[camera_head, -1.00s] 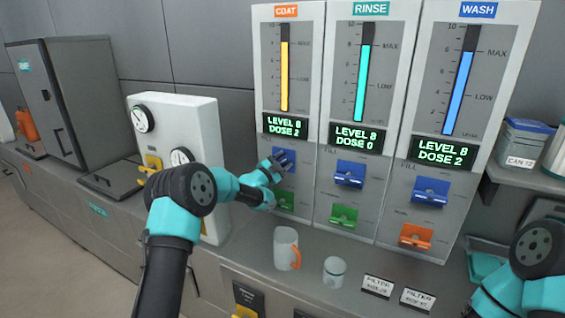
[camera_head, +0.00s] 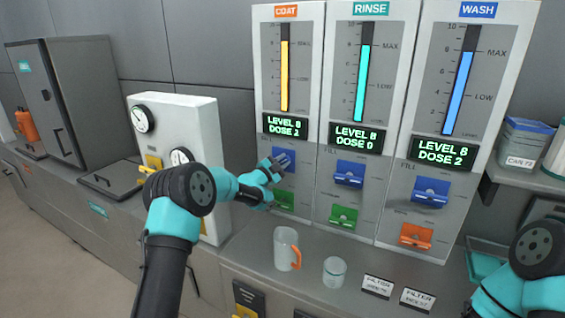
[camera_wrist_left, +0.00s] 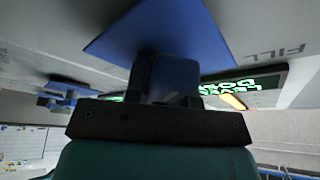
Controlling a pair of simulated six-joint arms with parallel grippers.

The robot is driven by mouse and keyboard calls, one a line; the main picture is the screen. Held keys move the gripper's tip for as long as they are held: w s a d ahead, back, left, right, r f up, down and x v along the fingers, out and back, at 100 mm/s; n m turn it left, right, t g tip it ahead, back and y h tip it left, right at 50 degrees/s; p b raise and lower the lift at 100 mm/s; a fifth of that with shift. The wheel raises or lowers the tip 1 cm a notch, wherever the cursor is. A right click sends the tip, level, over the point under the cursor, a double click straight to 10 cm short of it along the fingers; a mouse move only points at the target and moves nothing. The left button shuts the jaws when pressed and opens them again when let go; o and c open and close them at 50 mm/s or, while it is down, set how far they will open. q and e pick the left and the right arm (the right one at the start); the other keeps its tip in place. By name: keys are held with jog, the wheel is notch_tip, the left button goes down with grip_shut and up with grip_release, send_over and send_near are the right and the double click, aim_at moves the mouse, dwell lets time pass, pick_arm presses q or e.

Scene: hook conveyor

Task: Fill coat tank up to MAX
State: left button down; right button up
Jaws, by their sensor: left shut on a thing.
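The coat tank (camera_head: 287,70) is the leftmost panel, with an orange COAT label and a yellow level bar whose top is about at its upper mark. Its green display (camera_head: 285,126) shows LEVEL and DOSE; the small digits are hard to read. Its blue fill lever (camera_head: 290,154) is partly hidden by my left gripper (camera_head: 281,161), which is shut on it. In the left wrist view, the lever's blue plate (camera_wrist_left: 160,30) stands right at the dark fingers (camera_wrist_left: 168,78). A green lever (camera_head: 283,200) sits below. My right gripper is not in view; only its arm shows.
The rinse panel (camera_head: 368,20) and wash panel (camera_head: 505,25) stand to the right with their own levers. A jug with an orange handle (camera_head: 286,249) and a small beaker (camera_head: 334,271) stand on the counter below. A white gauge box (camera_head: 190,115) is left of the panels.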

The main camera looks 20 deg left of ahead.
pick_arm(q)
jog(key=shift+f+m+g, duration=0.15)
jog(key=shift+m+g, duration=0.65)
jog(key=shift+m, duration=1.15)
jog(key=shift+f+m+g, duration=0.1)
jog(key=shift+m+g, duration=0.7)
jog(key=shift+m, duration=1.15)
jog(key=c, duration=1)
grip_release()
jog(key=shift+o, duration=0.2)
jog(key=v, duration=0.7)
jog(key=shift+s, duration=0.25)
jog(key=shift+a, duration=0.1)
